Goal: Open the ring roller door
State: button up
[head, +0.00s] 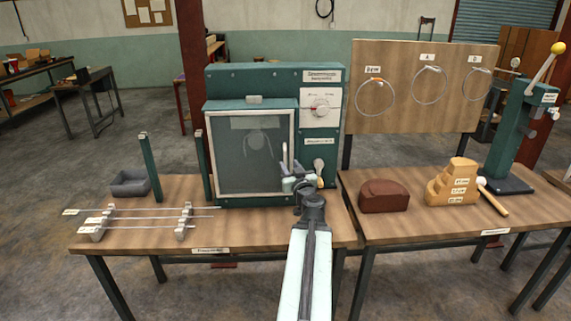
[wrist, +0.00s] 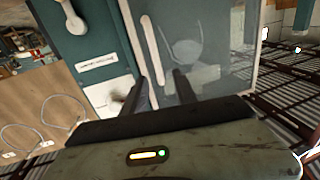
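The ring roller is a green cabinet (head: 275,75) on the left bench. Its pale-framed glass door (head: 250,140) looks shut, with a dim rounded shape behind the glass. A pale upright handle (head: 284,153) is near the door's right edge. My gripper (head: 297,179) is in front of the door's lower right part. In the wrist view, the glass door (wrist: 215,45) and the long pale handle (wrist: 152,50) are close ahead. My gripper's two dark fingers (wrist: 165,88) are apart, with the handle's near end close to or between them. Contact cannot be told.
A control panel with a dial (head: 320,107) and a lever knob (head: 319,166) sit right of the door. Metal rods on a rack (head: 150,215) and a grey tray (head: 131,184) are left. A brown block (head: 384,196) and stepped wooden block (head: 453,184) stand on the right bench.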

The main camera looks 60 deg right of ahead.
aim_at(285, 157)
jog(key=x, duration=0.7)
jog(key=shift+w+d, duration=0.2)
jog(key=shift+d, duration=0.2)
jog(key=shift+a, duration=0.1)
grip_shut()
dwell(1.0)
